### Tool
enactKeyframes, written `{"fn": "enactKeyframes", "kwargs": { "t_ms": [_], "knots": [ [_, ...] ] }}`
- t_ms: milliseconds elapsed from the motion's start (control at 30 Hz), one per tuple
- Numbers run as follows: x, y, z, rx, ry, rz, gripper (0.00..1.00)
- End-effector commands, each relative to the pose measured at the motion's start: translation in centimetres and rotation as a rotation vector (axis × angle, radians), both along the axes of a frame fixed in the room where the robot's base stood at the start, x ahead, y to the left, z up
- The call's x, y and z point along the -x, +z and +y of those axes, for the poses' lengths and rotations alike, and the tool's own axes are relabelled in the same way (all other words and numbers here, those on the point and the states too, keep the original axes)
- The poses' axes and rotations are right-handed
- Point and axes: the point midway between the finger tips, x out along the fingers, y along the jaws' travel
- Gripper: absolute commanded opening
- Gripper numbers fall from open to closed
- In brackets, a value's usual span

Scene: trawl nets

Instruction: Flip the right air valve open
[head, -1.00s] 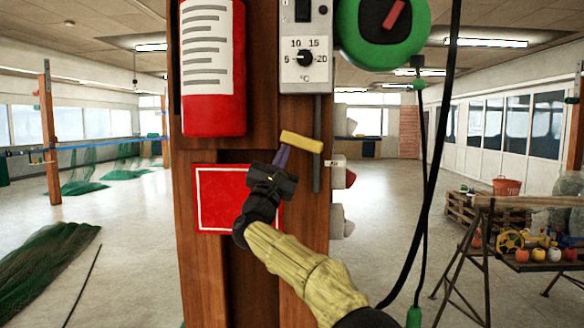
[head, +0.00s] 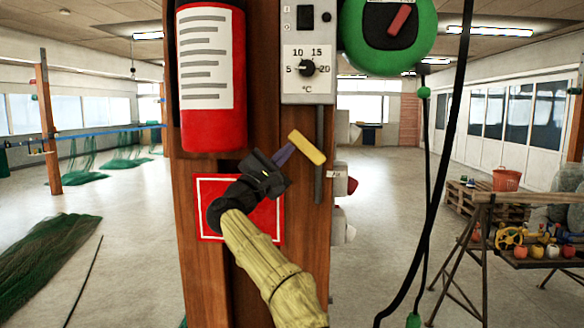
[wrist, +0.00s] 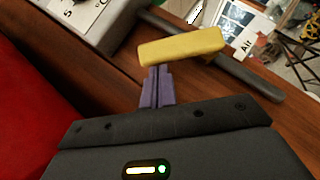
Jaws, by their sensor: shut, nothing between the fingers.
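The air valve shows as a yellow lever handle (head: 307,147) on a thin grey vertical pipe (head: 319,175) on the right of the wooden post. The handle slants, its left end up and its lower right end over the pipe. My gripper (head: 284,153) is shut, its purple fingertips at the handle's left side. In the wrist view the closed fingers (wrist: 157,88) point at the underside of the yellow handle (wrist: 181,46), touching or almost touching it. The handle is not between the fingers. The valve body is hidden.
A red fire extinguisher (head: 212,85) hangs at upper left. A grey thermostat box (head: 307,62) sits above the pipe and a green reel (head: 388,35) at upper right. A red panel (head: 208,190) lies behind my gripper. A black cable (head: 437,190) hangs to the right.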

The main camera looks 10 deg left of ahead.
Motion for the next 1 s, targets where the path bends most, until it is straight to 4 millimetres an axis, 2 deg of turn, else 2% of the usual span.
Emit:
{"fn": "enactKeyframes", "kwargs": {
  "t_ms": [33, 500, 1000],
  "knots": [
    [0.0, 1.0, -0.1, -0.027, -0.001, 0.003, 0.00],
    [-0.2, 3.7, -1.8, -0.033, -0.003, 0.003, 0.00],
    [-0.5, 5.3, -3.8, -0.032, -0.002, 0.003, 0.00]
  ]
}}
